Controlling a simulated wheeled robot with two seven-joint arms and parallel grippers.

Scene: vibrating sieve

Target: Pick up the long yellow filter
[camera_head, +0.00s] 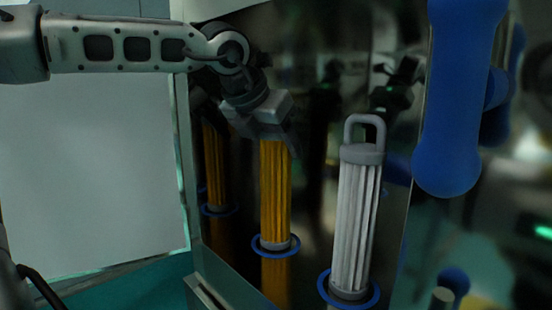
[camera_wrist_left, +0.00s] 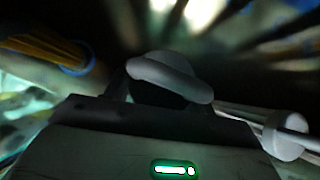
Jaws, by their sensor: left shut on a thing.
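The long yellow filter (camera_head: 274,190) stands upright in the middle of the head view, with its grey bottom cap at a blue ring (camera_head: 276,246). My left gripper (camera_head: 268,130) is at its top from above and is shut on it, hiding the top end in this view. In the left wrist view, the grey loop handle (camera_wrist_left: 170,78) shows at the gripper front; the yellow body is hidden there. A second yellow filter (camera_head: 212,160) stands behind to the left, and it also shows in the left wrist view (camera_wrist_left: 45,48). My right gripper is not in view.
A white filter (camera_head: 355,220) with a grey loop handle stands to the right in another blue ring (camera_head: 348,291). A dark reflective panel (camera_head: 310,110) is behind the filters. A pale panel (camera_head: 90,170) is at the left. A large blue rounded part (camera_head: 455,100) hangs at the right.

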